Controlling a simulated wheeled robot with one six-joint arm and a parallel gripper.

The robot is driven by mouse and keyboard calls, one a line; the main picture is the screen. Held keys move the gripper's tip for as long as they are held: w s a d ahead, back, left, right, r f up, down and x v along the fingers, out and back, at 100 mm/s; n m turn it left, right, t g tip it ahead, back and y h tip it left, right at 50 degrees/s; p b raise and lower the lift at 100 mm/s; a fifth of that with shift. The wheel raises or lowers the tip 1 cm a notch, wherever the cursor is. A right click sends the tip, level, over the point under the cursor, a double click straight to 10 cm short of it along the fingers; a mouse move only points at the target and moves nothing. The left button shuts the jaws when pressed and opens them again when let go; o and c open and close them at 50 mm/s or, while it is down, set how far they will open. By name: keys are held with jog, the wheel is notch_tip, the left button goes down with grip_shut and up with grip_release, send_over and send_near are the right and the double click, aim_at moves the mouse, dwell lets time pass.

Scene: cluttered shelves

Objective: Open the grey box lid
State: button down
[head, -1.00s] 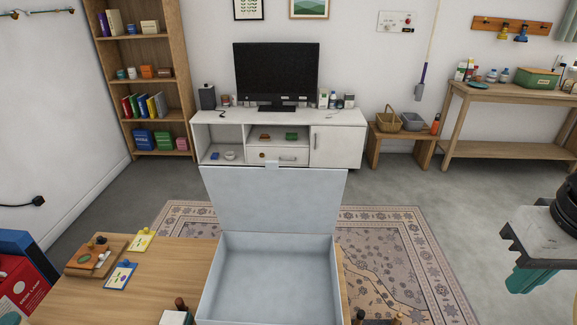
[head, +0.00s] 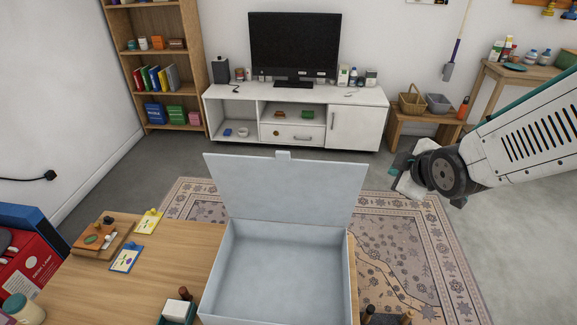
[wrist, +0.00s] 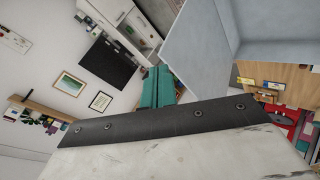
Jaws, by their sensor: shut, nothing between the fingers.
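The grey box (head: 352,275) stands on the wooden table in the head view, and its empty inside shows. Its lid (head: 285,190) is raised, hinged at the far edge and leaning back, with a small tab at the top. In the wrist view, the grey box panels (wrist: 205,50) fill the upper right. My gripper is right of the lid in the head view, apart from it, with its tips hidden there. Its teal fingers (wrist: 157,88) are together and empty in the wrist view.
The table (head: 110,285) holds a wooden tray (head: 85,240), yellow and blue cards and a small card holder (head: 178,310) left of the box. Rug and open floor lie beyond the table.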

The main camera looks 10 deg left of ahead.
jog(key=w+a+f+n+t+y, duration=0.2)
jog(key=a+f+n+y, duration=0.4)
jog(key=a+n, duration=0.5)
jog(key=s+a+f+n+t+y, duration=0.1)
jog(key=s+a+f+n+y, duration=0.25)
jog(key=s+a+y, duration=0.3)
send_near(279, 157)
jog(key=w+a, duration=0.2)
jog(key=a, duration=0.3)
jog(key=shift+w+d+r+n, duration=0.1)
jog(key=shift+w+r+n, duration=0.35)
jog(key=shift+w, duration=0.3)
jog(key=shift+w+r, duration=0.1)
